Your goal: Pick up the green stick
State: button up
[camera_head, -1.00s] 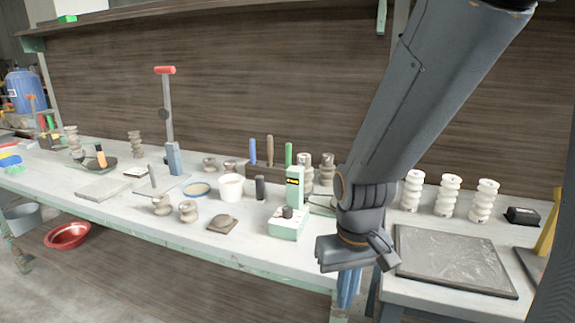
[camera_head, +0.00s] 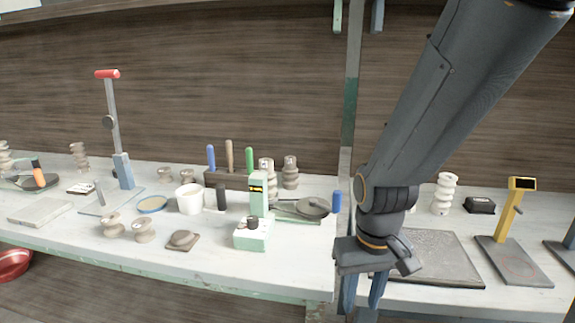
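The green stick (camera_head: 249,160) stands upright at the right end of a dark rack (camera_head: 211,178) on the workbench, left of my arm. A tan stick (camera_head: 229,155) and a blue stick (camera_head: 211,157) stand beside it in the same rack. The lower part of the green stick is hidden behind the pale green device. My gripper (camera_head: 363,292) points down at the bench's front edge, to the right of and nearer than the rack. Its two fingers are apart with nothing seen between them.
A pale green device (camera_head: 252,237) stands in front of the rack. A white cup (camera_head: 190,199) is to its left, and a dark round pan (camera_head: 312,207) to its right. Ribbed insulators (camera_head: 290,172) stand behind. A grey slab (camera_head: 440,256) lies right of my gripper.

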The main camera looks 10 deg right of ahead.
aim_at(249, 151)
jog(key=z, duration=3.75)
jog(key=k, duration=2.8)
jog(key=u, duration=0.85)
